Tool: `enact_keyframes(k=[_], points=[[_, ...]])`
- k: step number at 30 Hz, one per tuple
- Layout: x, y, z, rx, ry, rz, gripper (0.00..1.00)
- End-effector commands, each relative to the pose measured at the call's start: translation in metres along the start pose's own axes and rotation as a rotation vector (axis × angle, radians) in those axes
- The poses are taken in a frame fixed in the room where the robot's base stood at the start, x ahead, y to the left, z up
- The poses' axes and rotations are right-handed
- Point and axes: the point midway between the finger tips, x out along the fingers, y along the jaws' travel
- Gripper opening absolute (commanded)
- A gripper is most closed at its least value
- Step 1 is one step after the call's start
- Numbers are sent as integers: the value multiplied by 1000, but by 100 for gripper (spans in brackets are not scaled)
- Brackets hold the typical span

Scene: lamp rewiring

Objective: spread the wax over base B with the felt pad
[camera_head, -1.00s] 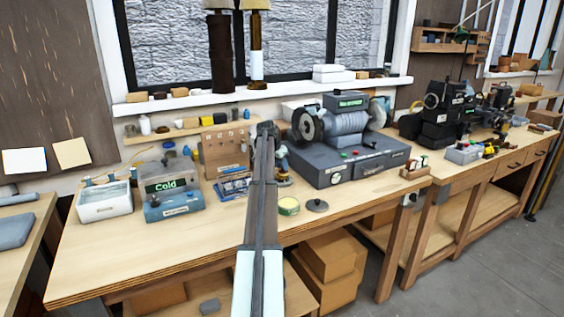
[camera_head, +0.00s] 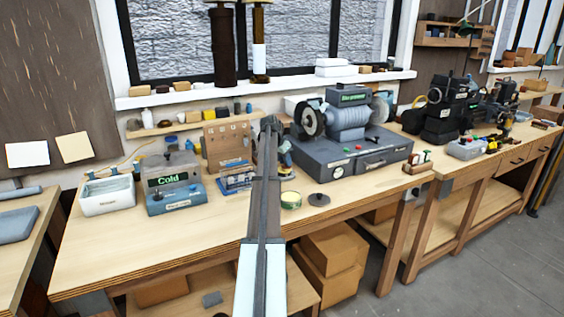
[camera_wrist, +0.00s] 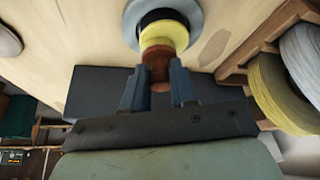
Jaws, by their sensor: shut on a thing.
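In the wrist view my gripper (camera_wrist: 159,88) is shut on the brown knob (camera_wrist: 157,68) of the felt pad. The pad's yellow round body (camera_wrist: 163,36) shows just beyond the fingertips. It overlaps a blue-grey round base (camera_wrist: 194,20) with a dark middle, which I take to be base B. Whether pad and base touch is hard to tell, and no wax can be made out. In the head view my arm hides the gripper and most of the spot where it works. An open round tin (camera_head: 291,200) with pale contents stands on the bench to the right of my arm.
A dark round lid (camera_head: 319,199) lies right of the tin. A grey polishing machine (camera_head: 352,158) stands behind it. A control box reading "Cold" (camera_head: 174,192) and a white tray (camera_head: 107,195) are on the left. The front of the bench (camera_head: 130,250) is clear.

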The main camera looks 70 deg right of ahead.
Motion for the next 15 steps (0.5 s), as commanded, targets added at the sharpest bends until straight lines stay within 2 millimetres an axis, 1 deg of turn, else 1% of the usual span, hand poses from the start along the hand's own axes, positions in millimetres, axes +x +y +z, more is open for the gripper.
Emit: enact_keyframes(k=[2,6,10,15], points=[[3,-6,-5,0,-1,-1,0],[2,-16,-3,-1,-1,-1,0],[-1,-22,5,-3,-1,-1,0],[-7,-19,16,-1,-1,0,0]])
